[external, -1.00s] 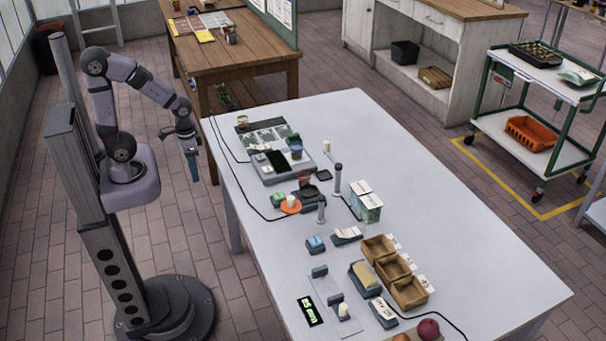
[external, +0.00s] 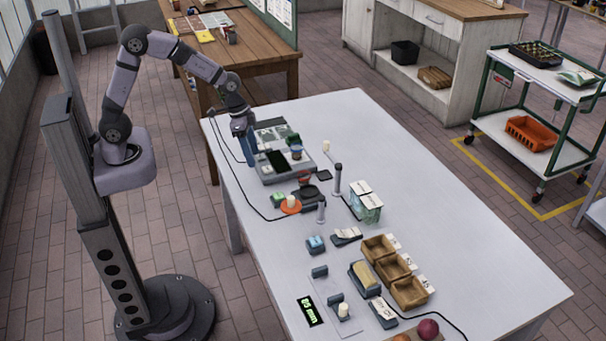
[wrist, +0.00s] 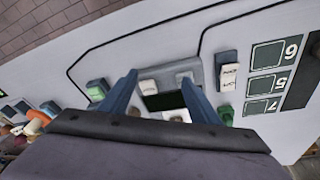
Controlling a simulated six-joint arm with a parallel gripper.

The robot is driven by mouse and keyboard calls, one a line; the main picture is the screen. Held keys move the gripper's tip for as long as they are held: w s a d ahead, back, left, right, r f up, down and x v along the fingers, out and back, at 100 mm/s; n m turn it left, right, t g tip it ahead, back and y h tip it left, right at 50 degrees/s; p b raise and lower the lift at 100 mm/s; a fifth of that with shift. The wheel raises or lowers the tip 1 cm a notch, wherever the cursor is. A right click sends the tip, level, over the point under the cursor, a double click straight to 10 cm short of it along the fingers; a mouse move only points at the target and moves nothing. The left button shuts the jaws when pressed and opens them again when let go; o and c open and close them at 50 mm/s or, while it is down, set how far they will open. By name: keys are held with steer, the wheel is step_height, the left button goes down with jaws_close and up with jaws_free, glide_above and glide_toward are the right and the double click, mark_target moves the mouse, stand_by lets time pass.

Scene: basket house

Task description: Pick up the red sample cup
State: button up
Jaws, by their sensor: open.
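A small reddish cup (external: 304,179) stands on the white table in the external view, among dark items just in front of the grey device; it is too small to make out fully. A blue cup (external: 296,152) stands behind it on the device. My gripper (external: 249,150) is over the table's left part, beside the device and to the left of the reddish cup, apart from it. In the wrist view my gripper (wrist: 160,78) shows two spread blue fingers with nothing held between them. I cannot make out the red cup in the wrist view.
The grey device (wrist: 165,75) with white labels lies under my fingers. Wooden bins (external: 409,291) are further front.

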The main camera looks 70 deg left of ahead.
mark_target(304, 180)
steer(key=w+d+r+m+t+h+p, duration=0.15)
steer(key=w+d+r+m+p, duration=0.25)
steer(key=w+d, duration=0.65)
steer(key=shift+p+x, duration=1.65)
steer(key=shift+x, duration=2.1)
steer(key=shift+w+a, duration=0.2)
steer(key=c, duration=1.4)
